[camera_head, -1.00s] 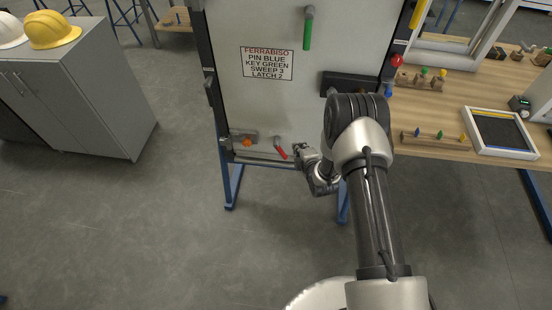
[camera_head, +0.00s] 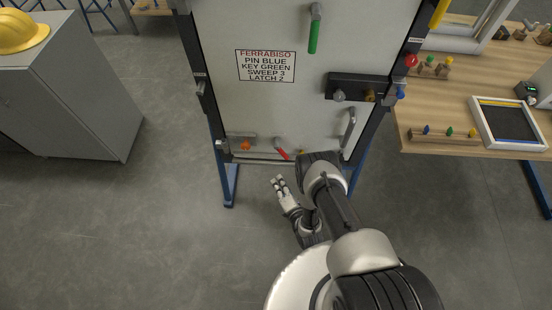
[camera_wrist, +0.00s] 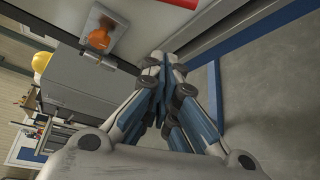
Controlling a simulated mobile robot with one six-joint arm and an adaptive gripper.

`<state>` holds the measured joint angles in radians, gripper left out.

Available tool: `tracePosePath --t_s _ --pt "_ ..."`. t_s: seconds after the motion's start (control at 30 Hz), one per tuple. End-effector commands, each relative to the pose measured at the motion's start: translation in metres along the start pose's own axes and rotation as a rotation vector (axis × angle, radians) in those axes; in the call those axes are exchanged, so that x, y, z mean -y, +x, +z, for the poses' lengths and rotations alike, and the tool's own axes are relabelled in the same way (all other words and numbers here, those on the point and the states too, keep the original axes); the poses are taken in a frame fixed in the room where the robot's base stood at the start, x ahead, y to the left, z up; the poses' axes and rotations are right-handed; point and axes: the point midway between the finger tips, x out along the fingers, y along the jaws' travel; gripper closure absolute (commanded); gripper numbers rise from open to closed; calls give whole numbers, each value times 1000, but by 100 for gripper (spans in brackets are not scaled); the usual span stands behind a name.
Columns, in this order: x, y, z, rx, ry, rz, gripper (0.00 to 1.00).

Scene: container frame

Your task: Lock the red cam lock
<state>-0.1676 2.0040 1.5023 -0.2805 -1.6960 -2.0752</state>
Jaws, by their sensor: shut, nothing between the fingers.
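The red cam lock handle (camera_head: 282,152) is at the bottom of the white door panel, tilted down to the right from its grey pivot. In the wrist view a red strip (camera_wrist: 178,3) shows at the top edge; I cannot tell for certain that it is the same handle. My gripper (camera_head: 277,182) is in front of and below the panel's lower edge, apart from the red handle. In the wrist view its fingers (camera_wrist: 165,62) are together, with nothing between them.
The white panel (camera_head: 290,110) stands in a dark frame on blue legs. An orange knob (camera_head: 245,145) sits left of the red handle. A green handle (camera_head: 313,36) hangs above. A workbench (camera_head: 450,95) is at right and a grey cabinet (camera_head: 85,95) at left.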

Motion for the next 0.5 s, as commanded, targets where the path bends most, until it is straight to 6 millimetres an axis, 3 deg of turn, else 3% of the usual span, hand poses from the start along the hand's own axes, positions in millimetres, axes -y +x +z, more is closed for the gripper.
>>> tracePosePath --t_s 0.27,0.5 --pt "0 10 0 1 0 1 100" --pt "2 54 0 1 0 4 100"
